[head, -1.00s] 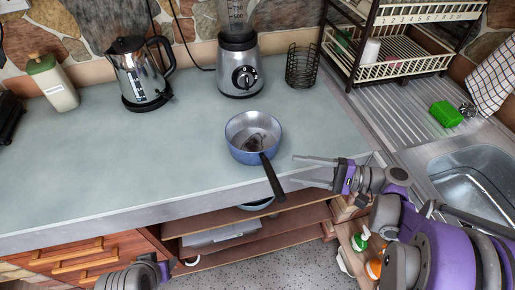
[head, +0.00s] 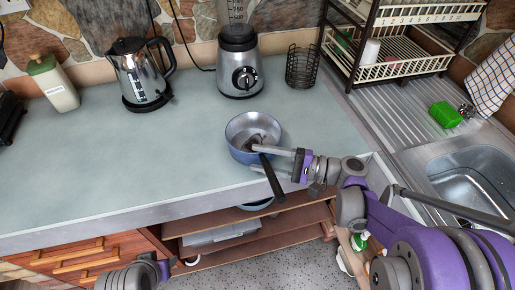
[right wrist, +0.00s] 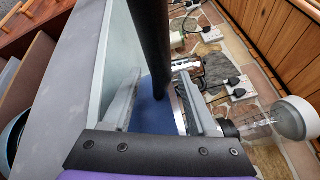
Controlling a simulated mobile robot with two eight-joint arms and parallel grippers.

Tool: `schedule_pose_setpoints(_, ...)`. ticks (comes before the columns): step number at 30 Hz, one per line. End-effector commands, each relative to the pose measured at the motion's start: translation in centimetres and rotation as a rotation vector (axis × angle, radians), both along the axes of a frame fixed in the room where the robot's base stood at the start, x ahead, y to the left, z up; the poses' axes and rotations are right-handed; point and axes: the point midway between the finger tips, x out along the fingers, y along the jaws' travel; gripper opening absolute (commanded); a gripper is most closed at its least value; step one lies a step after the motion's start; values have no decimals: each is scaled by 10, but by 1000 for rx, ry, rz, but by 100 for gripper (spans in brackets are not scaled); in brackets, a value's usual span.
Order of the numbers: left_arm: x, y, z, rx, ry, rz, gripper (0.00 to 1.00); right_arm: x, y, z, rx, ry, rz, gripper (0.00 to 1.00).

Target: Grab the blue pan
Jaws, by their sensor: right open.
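The blue pan (head: 239,154) stands upright on the counter near its front edge. Its black handle (head: 273,181) points toward me, over the counter edge. My right gripper (head: 262,159) is open at the pan's right side, with its fingers reaching left across the handle's base. In the right wrist view, the handle (right wrist: 151,45) runs between the two spread fingers, with the blue pan wall (right wrist: 158,115) beyond. I cannot tell whether a finger touches the pan. My left gripper (head: 140,274) shows only partly at the bottom left; its jaws are not clear.
A kettle (head: 140,75), a blender (head: 239,70) and a wire basket (head: 302,66) stand behind the pan. A dish rack (head: 395,68) and a sink (head: 475,175) are on the right. The counter (head: 130,165) left of the pan is clear.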

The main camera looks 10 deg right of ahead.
Motion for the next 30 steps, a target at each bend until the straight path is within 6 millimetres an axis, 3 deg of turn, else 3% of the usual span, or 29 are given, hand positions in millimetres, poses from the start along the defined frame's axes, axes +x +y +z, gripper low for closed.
schedule_pose_setpoints(5, 0, 0, 0, 0, 0, 0, 50, 0, 0, 0, 0, 0, -1, 57)
schedule_pose_setpoints(12, 0, 0, 0, 0, 0, 0, 50, 0, -1, 0, 0, 0, -1, 14)
schedule_pose_setpoints(15, 0, 0, 0, 0, 0, 0, 50, 0, -1, 0, 0, 0, -1, 0)
schedule_pose_setpoints(30, 0, 0, 0, 0, 0, 0, 50, 0, -1, 0, 0, 0, -1, 0)
